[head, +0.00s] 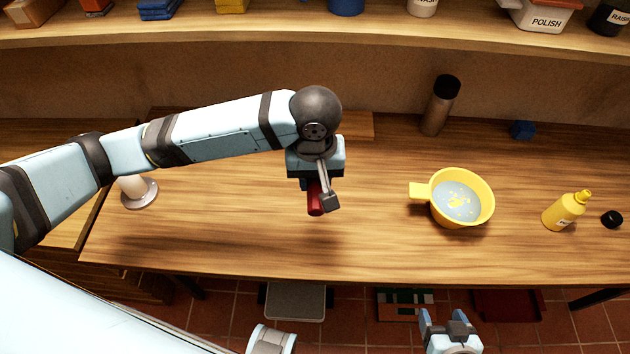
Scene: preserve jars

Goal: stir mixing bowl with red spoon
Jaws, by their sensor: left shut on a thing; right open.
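The yellow mixing bowl (482,215) stands on the wooden table at the right of centre, its handle pointing left. It holds a pale liquid with yellow bits. My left gripper (318,190) is above the table, left of the bowl and apart from it. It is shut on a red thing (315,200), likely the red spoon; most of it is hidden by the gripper. My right gripper (446,322) is open and empty at the bottom of the view, in front of the table's edge.
A yellow bottle (563,212) and a black cap (611,219) are right of the bowl. A dark-topped flask (440,106) and a blue cube (522,130) stand behind. A white round-based object (139,193) is at the left. The table between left gripper and bowl is clear.

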